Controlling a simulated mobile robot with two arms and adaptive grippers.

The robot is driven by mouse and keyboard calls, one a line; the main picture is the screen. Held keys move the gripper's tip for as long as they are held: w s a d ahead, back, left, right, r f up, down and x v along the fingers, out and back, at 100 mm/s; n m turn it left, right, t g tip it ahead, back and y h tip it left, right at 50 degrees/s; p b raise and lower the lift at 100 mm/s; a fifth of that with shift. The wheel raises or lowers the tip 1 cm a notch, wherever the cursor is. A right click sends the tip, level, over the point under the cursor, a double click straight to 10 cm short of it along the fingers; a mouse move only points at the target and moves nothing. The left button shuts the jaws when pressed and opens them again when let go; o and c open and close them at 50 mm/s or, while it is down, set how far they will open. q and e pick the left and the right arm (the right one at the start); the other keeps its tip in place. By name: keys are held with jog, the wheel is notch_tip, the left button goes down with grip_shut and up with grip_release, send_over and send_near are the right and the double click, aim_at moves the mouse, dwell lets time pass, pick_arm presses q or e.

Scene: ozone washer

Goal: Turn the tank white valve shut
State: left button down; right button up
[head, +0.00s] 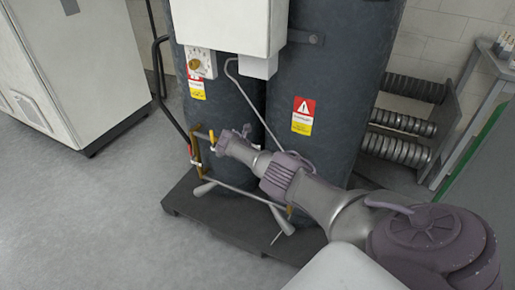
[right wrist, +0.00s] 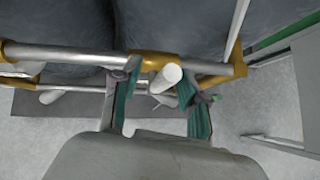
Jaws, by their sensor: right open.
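The white valve handle (right wrist: 166,78) shows in the right wrist view as a short white rod. It points toward the camera from a brass fitting (right wrist: 150,62) on a grey pipe. My right gripper (right wrist: 155,92) is open, with one teal-padded finger on each side of this handle. I cannot tell whether either finger touches it. In the head view my right gripper (head: 232,138) reaches in from the right to the piping in front of the dark tanks (head: 318,90) and hides part of it. My left gripper is out of view.
Two more white handles, one on the left (head: 203,188) and one on the right (head: 284,222), show low on the piping. A dark base (head: 225,222) lies beneath the tanks. A white cabinet (head: 75,60) stands left; a rack of dark coils (head: 400,122) stands right. Floor is clear at left.

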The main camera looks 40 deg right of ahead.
jog(key=shift+r, duration=0.1)
jog(key=v, duration=1.1)
jog(key=shift+a+r, duration=0.2)
jog(key=shift+a, duration=0.2)
jog(key=s+a+f+m+y+p, duration=0.1)
jog(key=s+a+f+m+y, duration=0.15)
jog(key=s+f, duration=0.65)
jog(key=s+a+f+m+y+p, duration=0.15)
jog(key=s+a+f, duration=0.25)
jog(key=f, duration=0.8)
jog(key=s+a+f+m+y, duration=0.1)
jog(key=s+a+f+m, duration=0.25)
jog(key=s+f, duration=0.55)
jog(key=s+a+f+m+y, duration=0.1)
jog(key=s+a+f+m, duration=0.2)
jog(key=s, duration=0.7)
jog(key=s+a+f+m+y+p, duration=0.1)
jog(key=s+a+f+m, duration=0.3)
jog(key=s, duration=0.7)
jog(key=s+a+f+m+y, duration=0.1)
jog(key=s+a+f+m, duration=0.2)
jog(key=s+f, duration=0.3)
jog(key=s, duration=0.5)
jog(key=shift+a+f+g+y+p, duration=0.15)
jog(key=shift+a+g+y+p, duration=0.15)
jog(key=shift+a+y, duration=0.1)
jog(key=shift+m, duration=0.25)
